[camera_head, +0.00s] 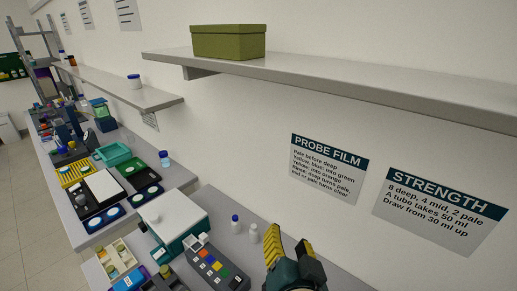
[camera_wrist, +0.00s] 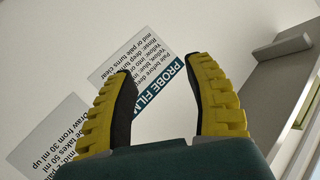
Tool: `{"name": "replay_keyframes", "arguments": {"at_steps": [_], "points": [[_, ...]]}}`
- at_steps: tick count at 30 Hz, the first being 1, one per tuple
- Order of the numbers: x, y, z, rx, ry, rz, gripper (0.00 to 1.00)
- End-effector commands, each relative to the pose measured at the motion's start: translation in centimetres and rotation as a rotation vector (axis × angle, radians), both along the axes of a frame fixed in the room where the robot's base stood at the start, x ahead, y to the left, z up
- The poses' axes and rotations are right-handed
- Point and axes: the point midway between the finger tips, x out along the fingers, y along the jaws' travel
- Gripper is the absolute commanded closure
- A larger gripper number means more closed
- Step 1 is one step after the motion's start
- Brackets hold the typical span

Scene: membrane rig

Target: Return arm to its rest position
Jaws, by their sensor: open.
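My gripper (camera_head: 291,252) shows at the bottom of the head view, in front of the wall and to the right of the small bottles. Its yellow-padded fingers point upward. In the wrist view my gripper (camera_wrist: 168,82) has its two fingers spread apart with nothing between them. The wall and the probe film sign (camera_wrist: 150,75) show behind the fingers, upside down. The rest of my arm is out of view below the head picture.
An upper shelf (camera_head: 350,84) with a green box (camera_head: 228,42) juts out above. The wall by the strength sign (camera_head: 440,210) is clear.

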Motion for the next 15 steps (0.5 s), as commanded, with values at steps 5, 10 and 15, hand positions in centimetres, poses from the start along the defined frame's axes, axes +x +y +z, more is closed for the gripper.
{"name": "replay_keyframes", "arguments": {"at_steps": [5,10,15], "points": [[-6.2,-1.0,10.8,-0.244,-0.388,0.005,0.47],[-10.8,-1.0,17.9,-0.577,-0.652,-0.042,0.47],[-10.6,-1.0,25.8,-0.575,-0.642,-0.039,0.47]]}}
